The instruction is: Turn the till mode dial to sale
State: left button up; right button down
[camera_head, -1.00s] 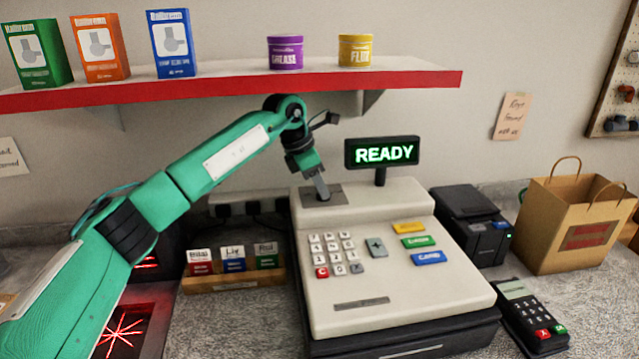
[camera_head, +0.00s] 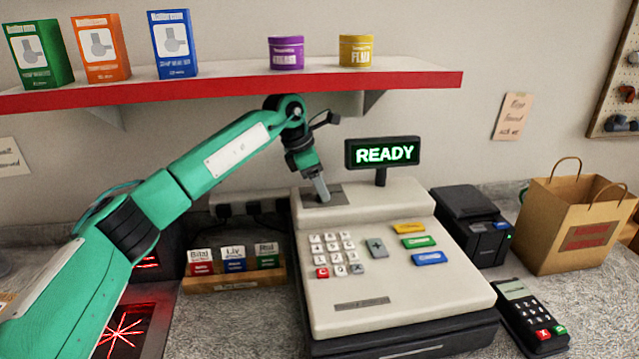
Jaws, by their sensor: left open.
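The beige till (camera_head: 370,300) stands on the counter, with a keypad, colored keys and a display (camera_head: 382,153) that reads READY in green. A dark square dial plate (camera_head: 338,192) sits on the till's upper left top. My left gripper (camera_head: 323,198) points down at this plate, with its fingertips at or just above it. It is open. The dial itself is hidden behind the fingers, so its setting and any contact cannot be made out. My right gripper is not in view.
A red-edged shelf (camera_head: 230,86) with boxes and tins hangs above my left arm. A card holder (camera_head: 234,276) stands left of the till. A black printer (camera_head: 470,225), a card terminal (camera_head: 530,315) and a paper bag (camera_head: 572,225) stand on the right.

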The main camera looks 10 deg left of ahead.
pick_arm(q)
jog(key=shift+a+r+b, duration=0.25)
jog(key=shift+r+b, duration=0.15)
jog(key=shift+b, duration=0.05)
jog(key=a, duration=0.1)
jog(key=s+a+b, duration=0.1)
jog(key=shift+s+a, duration=0.15)
jog(key=shift+a, duration=0.2)
jog(key=s+a+b, duration=0.2)
jog(key=s+a, duration=0.1)
jog(key=a, duration=0.5)
jog(key=shift+s+a+r, duration=0.15)
jog(key=shift+s+a, duration=0.05)
jog(key=shift+s, duration=0.1)
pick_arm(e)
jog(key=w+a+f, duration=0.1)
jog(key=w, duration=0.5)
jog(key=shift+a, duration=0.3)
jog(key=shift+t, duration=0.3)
